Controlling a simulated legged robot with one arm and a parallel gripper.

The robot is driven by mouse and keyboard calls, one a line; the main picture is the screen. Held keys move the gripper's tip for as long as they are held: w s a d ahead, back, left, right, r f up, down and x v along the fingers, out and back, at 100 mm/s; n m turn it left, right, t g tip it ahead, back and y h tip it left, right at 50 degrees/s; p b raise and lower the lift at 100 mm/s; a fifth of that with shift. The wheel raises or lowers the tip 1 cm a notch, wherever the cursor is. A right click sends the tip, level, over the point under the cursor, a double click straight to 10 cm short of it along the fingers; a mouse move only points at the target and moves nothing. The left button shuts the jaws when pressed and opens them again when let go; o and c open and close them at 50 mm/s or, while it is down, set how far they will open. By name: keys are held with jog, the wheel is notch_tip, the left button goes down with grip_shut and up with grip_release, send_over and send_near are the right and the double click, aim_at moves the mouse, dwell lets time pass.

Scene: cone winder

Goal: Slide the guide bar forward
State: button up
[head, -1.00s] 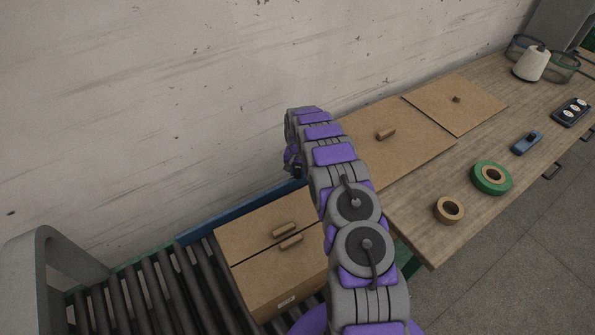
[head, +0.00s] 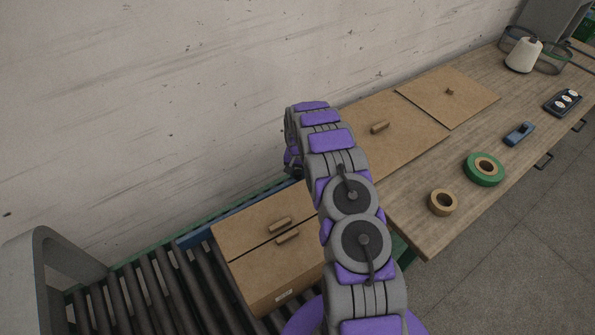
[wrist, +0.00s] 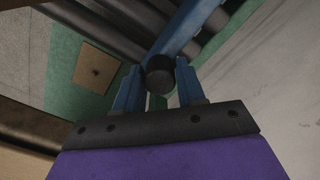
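The guide bar (head: 192,241) is a blue bar along the back side of the roller conveyor, partly hidden by cardboard boxes and my arm in the head view. In the wrist view the blue bar (wrist: 186,28) runs up from a black round knob (wrist: 159,75). My gripper (wrist: 159,72) has blue fingers, one on each side of the knob and close against it; it looks shut on the knob. In the head view the fingers and knob are hidden behind my arm.
Cardboard boxes (head: 268,262) sit on the conveyor rollers (head: 150,295). A wooden table (head: 415,215) at the right holds flat cardboard boxes (head: 385,150), tape rolls (head: 484,169) and a yarn cone (head: 524,55). A concrete wall (head: 150,100) stands close behind.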

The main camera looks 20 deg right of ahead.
jog(key=o, duration=0.3)
jog(key=shift+r, duration=0.15)
notch_tip(320, 180, up, 17)
jog(key=shift+w+p, duration=0.1)
jog(key=shift+p, duration=0.65)
